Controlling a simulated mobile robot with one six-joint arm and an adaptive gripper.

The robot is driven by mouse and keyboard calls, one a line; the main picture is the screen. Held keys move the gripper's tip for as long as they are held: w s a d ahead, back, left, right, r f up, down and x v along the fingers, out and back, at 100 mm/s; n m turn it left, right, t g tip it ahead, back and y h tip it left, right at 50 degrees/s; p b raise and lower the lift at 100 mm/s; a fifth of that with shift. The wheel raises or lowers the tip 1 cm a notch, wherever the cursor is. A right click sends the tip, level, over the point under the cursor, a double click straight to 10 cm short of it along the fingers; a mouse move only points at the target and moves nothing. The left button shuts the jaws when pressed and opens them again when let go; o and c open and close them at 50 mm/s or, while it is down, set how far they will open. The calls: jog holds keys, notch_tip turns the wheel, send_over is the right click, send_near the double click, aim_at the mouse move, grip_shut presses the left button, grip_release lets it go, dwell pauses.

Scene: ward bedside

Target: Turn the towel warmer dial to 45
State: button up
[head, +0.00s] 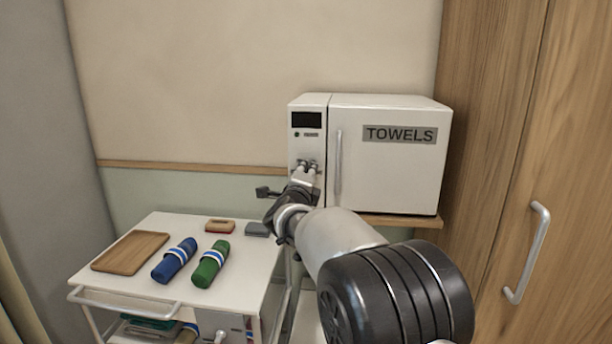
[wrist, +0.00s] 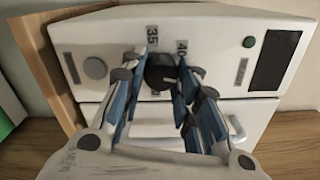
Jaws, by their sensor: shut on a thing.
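The white towel warmer (head: 385,175) stands on a wooden shelf, its door marked TOWELS. Its dial (wrist: 160,72) is a dark round knob on the narrow control panel (wrist: 208,75), left of the door. My gripper (head: 307,167) is at the panel's lower part; in the wrist view its fingers (wrist: 160,88) are shut on the dial, one on each side. The labels 35 (wrist: 152,36) and 40 (wrist: 182,46) show beside the dial, turned in this view. I see no 45 label; the fingers cover part of the dial's surround. The dial's pointer cannot be made out.
The panel also has a dark display (head: 307,119) and a green button (wrist: 248,41). The door handle (head: 338,165) is just right of my gripper. A white cart (head: 150,283) at left holds a wooden tray (head: 131,252), blue roll (head: 175,260) and green roll (head: 211,264).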

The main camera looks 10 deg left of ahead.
jog(key=m, duration=0.3)
jog(key=shift+m, duration=0.3)
dwell(0.3)
jog(key=o, duration=1.1)
jog(key=shift+c, duration=0.2)
jog(key=s, duration=1.2)
jog(key=shift+a, duration=0.25)
